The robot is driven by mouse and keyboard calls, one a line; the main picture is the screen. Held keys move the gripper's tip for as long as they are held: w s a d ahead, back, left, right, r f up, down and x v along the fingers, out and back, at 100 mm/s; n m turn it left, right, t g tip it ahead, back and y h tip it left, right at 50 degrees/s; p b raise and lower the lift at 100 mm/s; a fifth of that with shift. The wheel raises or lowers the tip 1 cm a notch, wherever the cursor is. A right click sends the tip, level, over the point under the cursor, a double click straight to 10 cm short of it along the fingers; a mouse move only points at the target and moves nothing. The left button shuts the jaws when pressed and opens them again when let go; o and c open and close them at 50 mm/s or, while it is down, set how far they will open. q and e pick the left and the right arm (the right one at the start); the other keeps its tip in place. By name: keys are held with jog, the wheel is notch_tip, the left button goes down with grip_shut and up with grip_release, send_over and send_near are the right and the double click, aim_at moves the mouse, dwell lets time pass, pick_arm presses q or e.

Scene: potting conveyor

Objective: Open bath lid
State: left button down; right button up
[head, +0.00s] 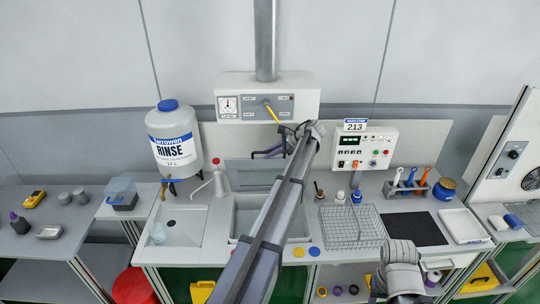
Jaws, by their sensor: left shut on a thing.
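The bath (240,222) is an open grey basin in the middle of the bench. Its lid (240,172) looks like the grey panel standing up behind the basin, tilted back near the wall. My left arm crosses the right part of the basin and hides some of it. My left gripper (268,152) is at the upper edge of the panel, shut on what looks like the lid; the exact contact is small and partly hidden. Part of my right arm shows at the lower right, but its gripper jaws do not show.
A rinse container (174,150) stands left of the bath, above a shallow sink (180,225). A wall box with a yellow lever (271,112) is close above my left gripper. A wire basket (352,228), black mat (412,229) and white tray (465,226) lie to the right.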

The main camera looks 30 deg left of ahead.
pick_arm(q)
jog(key=c, duration=1.2)
grip_release()
